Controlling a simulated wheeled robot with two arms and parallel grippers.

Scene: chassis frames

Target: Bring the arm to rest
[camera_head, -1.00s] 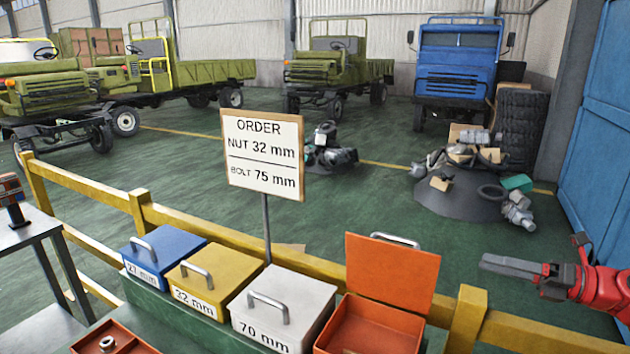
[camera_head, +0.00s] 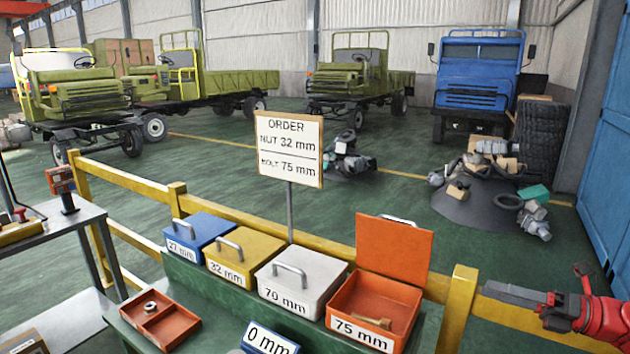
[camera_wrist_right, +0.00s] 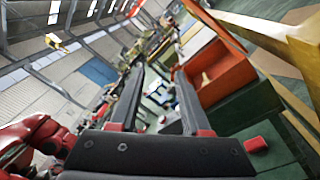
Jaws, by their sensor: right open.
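My right gripper (camera_head: 512,294) is at the right edge of the head view, beyond the yellow rail post and clear of the boxes. In the right wrist view its two dark fingers (camera_wrist_right: 155,95) stand apart with nothing held between them. The red arm behind it is mine. The open orange 75 mm box (camera_head: 345,312) has its lid (camera_head: 393,249) raised, and a bolt (camera_head: 370,321) lies inside. My left gripper is not in view.
Closed blue (camera_head: 199,237), yellow (camera_head: 240,256) and white (camera_head: 303,281) boxes line the green bench. An orange tray (camera_head: 183,329) holds a nut (camera_head: 150,308). An order sign (camera_head: 290,150) stands behind. The yellow rail (camera_head: 465,285) runs beside my right gripper.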

